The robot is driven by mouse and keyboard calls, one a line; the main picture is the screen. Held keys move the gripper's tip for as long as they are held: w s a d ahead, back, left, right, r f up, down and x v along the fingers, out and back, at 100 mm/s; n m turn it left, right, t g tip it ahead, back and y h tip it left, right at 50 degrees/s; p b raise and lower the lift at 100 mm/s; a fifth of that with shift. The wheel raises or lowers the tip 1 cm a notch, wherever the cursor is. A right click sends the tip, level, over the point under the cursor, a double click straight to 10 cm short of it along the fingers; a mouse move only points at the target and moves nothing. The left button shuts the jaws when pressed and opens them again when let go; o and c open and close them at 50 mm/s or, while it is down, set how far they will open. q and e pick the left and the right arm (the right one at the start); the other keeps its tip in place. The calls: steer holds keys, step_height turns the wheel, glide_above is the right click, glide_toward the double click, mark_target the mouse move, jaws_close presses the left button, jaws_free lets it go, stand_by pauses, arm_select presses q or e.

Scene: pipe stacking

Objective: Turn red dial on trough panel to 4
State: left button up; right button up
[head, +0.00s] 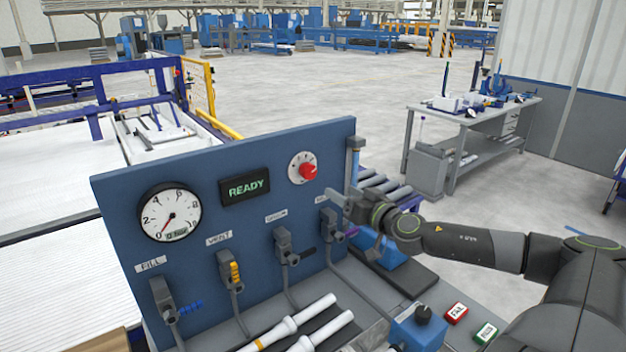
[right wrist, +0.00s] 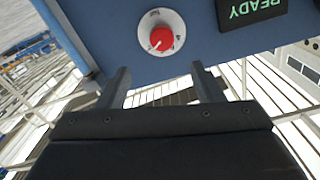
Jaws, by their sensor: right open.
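The red dial (head: 308,171) sits on a white round plate near the top right of the blue trough panel (head: 225,165). In the right wrist view the red dial (right wrist: 161,38) shows upside down on the panel, ahead of the fingers. The numbers around it are too small to read. My right gripper (head: 353,215) is beside the panel's right edge, lower than the dial and to its right. Its two fingers (right wrist: 163,84) are spread apart with nothing between them, and they do not touch the dial. My left gripper is not in view.
A READY display (head: 245,188) and a round gauge (head: 170,213) are left of the dial. Several valve handles (head: 285,245) line the panel below. White pipes (head: 300,325) lie in front. A blue box with a black knob (head: 420,325) stands at the lower right.

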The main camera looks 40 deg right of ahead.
steer(key=w, duration=0.2)
steer(key=p, duration=0.2)
glide_toward(311, 173)
steer(key=shift+w, duration=1.45)
steer(key=shift+w+d+p, duration=0.2)
steer(key=shift+w+p, duration=0.05)
steer(key=shift+w, duration=0.45)
steer(key=shift+w+d+p, duration=0.2)
steer(key=shift+w+p, duration=0.05)
steer(key=shift+w, duration=0.45)
steer(key=shift+w+d+b, duration=0.15)
steer(key=shift+w+b, duration=0.15)
steer(key=shift+w, duration=1.25)
steer(key=shift+c, duration=0.2)
steer(key=shift+f, duration=0.1)
steer(key=c, duration=0.9)
